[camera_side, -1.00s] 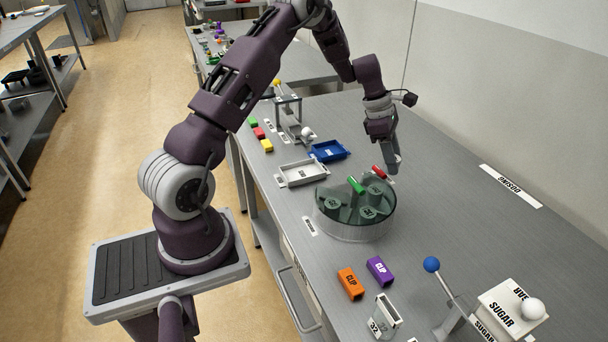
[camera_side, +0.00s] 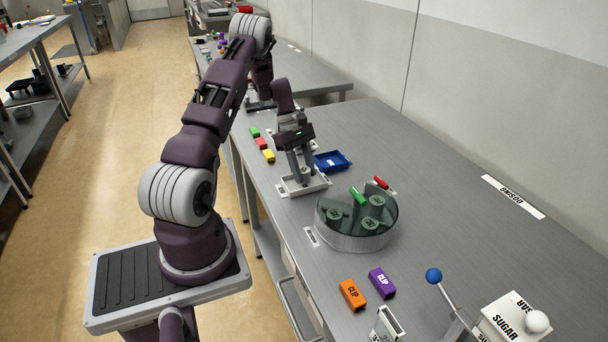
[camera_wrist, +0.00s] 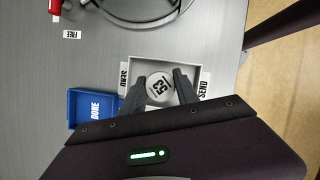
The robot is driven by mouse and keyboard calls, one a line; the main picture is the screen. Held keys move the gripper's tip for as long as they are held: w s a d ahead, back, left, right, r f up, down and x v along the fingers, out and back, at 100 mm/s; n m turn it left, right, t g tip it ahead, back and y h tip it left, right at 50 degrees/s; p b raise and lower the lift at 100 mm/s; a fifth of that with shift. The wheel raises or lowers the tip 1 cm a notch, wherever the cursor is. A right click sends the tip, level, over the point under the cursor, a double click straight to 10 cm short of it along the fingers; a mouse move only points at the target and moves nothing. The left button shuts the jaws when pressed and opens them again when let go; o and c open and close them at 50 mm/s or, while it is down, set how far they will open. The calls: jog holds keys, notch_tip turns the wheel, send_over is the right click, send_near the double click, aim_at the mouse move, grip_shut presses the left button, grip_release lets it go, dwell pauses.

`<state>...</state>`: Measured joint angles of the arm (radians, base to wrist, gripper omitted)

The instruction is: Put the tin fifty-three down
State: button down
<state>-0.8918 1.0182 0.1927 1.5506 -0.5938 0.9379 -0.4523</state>
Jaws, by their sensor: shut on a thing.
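The tin fifty-three (camera_wrist: 159,88) is a round grey tin with "53" on its top. My gripper (camera_wrist: 160,90) is shut on it, one finger on each side; the side view also shows my gripper (camera_side: 304,172) low at the white tray. The white tray (camera_wrist: 197,66), labelled SEND, lies around the tin as the wrist camera looks down. In the side view the white tray (camera_side: 318,184) is partly hidden by the fingers. I cannot tell whether the tin touches the tray floor.
The blue DONE tray (camera_wrist: 83,104) is beside the white tray. The round hooded drum (camera_side: 355,240) with several tins inside and a green handle (camera_side: 357,195) stands nearby. Red, green and yellow blocks (camera_side: 262,143) lie left. Orange (camera_side: 352,294) and purple (camera_side: 382,282) clips lie in front.

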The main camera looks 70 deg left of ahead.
jog(key=shift+f, duration=0.6)
jog(key=shift+f, duration=0.1)
jog(key=c, duration=0.9)
grip_release()
